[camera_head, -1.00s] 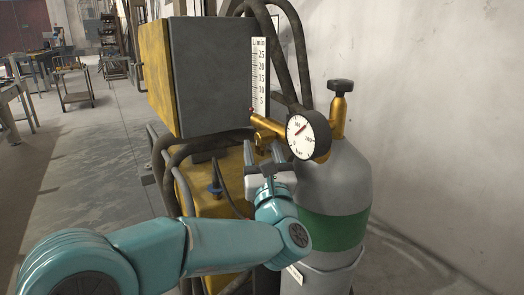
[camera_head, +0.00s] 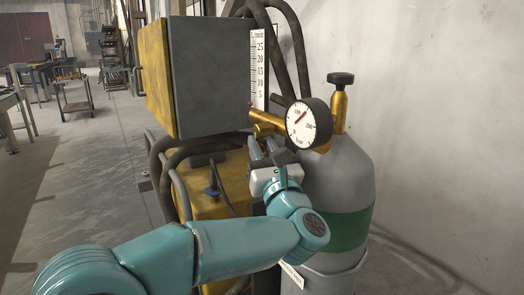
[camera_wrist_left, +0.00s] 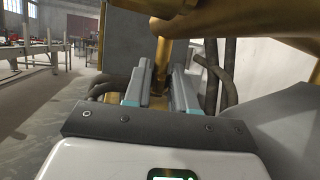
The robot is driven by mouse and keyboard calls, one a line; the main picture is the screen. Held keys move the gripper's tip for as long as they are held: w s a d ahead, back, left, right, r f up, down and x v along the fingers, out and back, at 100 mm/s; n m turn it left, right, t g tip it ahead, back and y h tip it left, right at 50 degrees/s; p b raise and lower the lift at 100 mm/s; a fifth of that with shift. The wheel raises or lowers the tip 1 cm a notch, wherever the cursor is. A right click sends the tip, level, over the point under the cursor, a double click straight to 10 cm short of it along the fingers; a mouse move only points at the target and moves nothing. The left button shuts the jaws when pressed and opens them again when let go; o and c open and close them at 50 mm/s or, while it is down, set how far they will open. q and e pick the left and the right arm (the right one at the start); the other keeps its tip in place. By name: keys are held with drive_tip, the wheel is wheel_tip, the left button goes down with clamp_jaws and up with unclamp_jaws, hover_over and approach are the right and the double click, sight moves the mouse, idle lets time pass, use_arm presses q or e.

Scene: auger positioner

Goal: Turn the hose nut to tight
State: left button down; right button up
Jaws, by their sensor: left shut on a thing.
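The gas cylinder (camera_head: 345,175) is grey with a green band and stands upright at the right. Its brass regulator (camera_head: 268,119) carries a round pressure gauge (camera_head: 308,123). The hose nut (camera_head: 263,132) is a small brass piece under the regulator, partly hidden behind my fingers. My left gripper (camera_head: 267,149) reaches up to it from below. In the left wrist view, the gripper's two fingers (camera_wrist_left: 160,72) stand on either side of the brass nut and stem (camera_wrist_left: 164,50) and are shut on it. The nut's exact turn angle cannot be told. My right gripper is out of view.
A yellow and grey cabinet (camera_head: 205,75) stands left of the cylinder, with a flow scale (camera_head: 259,68) at its edge. Dark hoses (camera_head: 285,50) loop behind. A yellow base unit (camera_head: 207,180) is below. Open floor lies left; a wall is at the right.

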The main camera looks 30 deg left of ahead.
use_arm(q)
drive_tip(key=c, duration=0.9)
unclamp_jaws()
drive_tip(key=b+v, duration=0.1)
drive_tip(key=v, duration=1.5)
drive_tip(key=shift+s+d+f, duration=0.1)
